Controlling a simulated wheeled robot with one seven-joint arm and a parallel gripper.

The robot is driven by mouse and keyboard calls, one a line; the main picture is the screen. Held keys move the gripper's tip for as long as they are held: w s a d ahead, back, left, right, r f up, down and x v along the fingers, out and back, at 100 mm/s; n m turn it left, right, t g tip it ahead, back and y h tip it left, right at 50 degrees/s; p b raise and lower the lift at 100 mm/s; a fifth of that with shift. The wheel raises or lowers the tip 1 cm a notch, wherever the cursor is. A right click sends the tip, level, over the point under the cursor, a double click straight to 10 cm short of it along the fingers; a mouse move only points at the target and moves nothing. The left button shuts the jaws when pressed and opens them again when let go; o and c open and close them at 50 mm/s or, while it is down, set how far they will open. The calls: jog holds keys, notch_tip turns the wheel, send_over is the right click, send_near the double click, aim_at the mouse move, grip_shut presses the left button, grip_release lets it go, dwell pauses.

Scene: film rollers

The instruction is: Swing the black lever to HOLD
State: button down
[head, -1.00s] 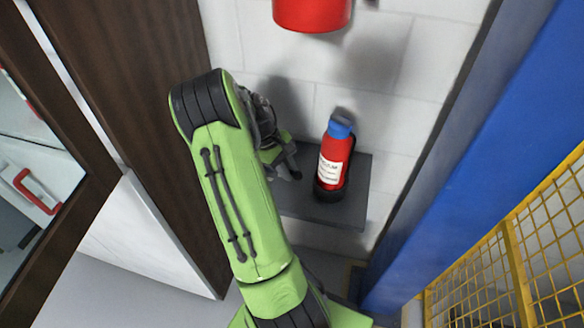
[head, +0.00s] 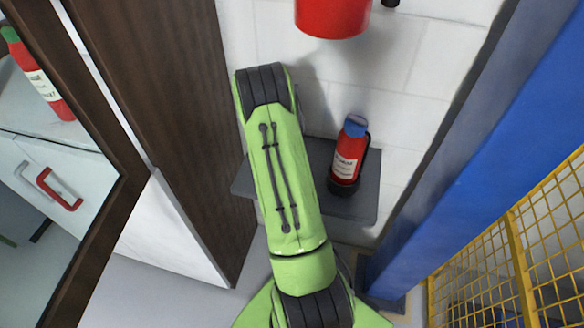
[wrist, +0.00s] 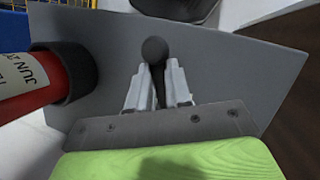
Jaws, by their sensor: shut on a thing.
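The black lever (wrist: 155,50) shows in the wrist view as a dark stem with a round ball knob, standing in front of a grey plate (wrist: 225,65). My gripper (wrist: 157,78) has its two pale fingers on either side of the stem, just below the knob, and is shut on it. In the head view my green arm hides the lever and the gripper. No HOLD marking can be read in either view.
A red bottle with a blue cap (head: 348,158) stands in a black holder at the right of the grey shelf (head: 360,208); it is at the left in the wrist view (wrist: 35,85). A red cylinder (head: 332,15) is above. A blue column (head: 475,165) and yellow mesh (head: 545,240) are right.

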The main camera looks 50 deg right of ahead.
jog(key=shift+w+a+f+m+y, duration=0.1)
jog(key=shift+w+a+m+y, duration=0.3)
jog(key=shift+m, duration=0.4)
jog(key=shift+w+a+m+y, duration=0.25)
jog(key=shift+a+m+y, duration=0.1)
jog(key=shift+m, duration=0.45)
jog(key=c, duration=1.1)
grip_release()
jog(key=shift+a+t, duration=0.15)
jog(key=shift+t, duration=0.15)
jog(key=shift+o, duration=0.2)
jog(key=shift+w, duration=0.1)
jog(key=p+v, duration=0.5)
jog(key=v, duration=1.1)
jog(key=shift+a, duration=0.2)
